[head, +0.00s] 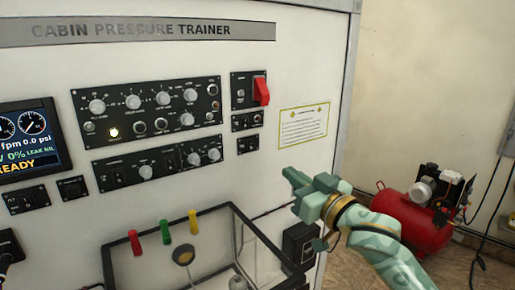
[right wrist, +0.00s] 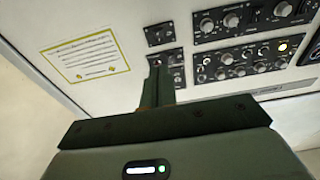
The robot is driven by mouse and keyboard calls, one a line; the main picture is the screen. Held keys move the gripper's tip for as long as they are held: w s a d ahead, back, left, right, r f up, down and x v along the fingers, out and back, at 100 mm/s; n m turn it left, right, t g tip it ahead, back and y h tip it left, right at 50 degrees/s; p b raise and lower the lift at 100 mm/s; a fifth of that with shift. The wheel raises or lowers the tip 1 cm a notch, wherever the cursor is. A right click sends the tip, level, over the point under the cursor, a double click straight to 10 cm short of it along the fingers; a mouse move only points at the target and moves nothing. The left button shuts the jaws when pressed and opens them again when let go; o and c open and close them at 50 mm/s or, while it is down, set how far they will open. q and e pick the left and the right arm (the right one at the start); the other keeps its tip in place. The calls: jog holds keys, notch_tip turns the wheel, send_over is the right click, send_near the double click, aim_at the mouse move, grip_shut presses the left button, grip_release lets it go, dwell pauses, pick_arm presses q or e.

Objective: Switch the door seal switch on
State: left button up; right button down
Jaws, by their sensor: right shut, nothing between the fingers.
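The cabin pressure trainer (head: 180,60) is a white upright panel with several black control plates. The lettering is too small to tell which switch is the door seal switch. Small switch plates sit at the right: one with two controls (head: 247,121), and a smaller one below it (head: 248,144). My right gripper (head: 290,174) is shut and empty, right of and below these plates, pointing toward the panel. In the right wrist view its shut fingers (right wrist: 160,82) overlap part of a small switch plate; contact cannot be told. My left gripper is not in view.
A red guarded switch (head: 261,91) sits above the small plates. A yellow-edged placard (head: 304,124) is to their right. A clear-sided box (head: 185,229) with coloured handles juts out below. A red compressor (head: 412,220) stands on the floor at right.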

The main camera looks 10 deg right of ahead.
aim_at(252, 142)
jog(key=p+x, duration=0.2)
jog(key=x, duration=1.1)
jog(key=shift+w+p, duration=0.25)
jog(key=shift+p, duration=0.05)
jog(key=shift+a, duration=0.1)
jog(key=shift+r, duration=0.1)
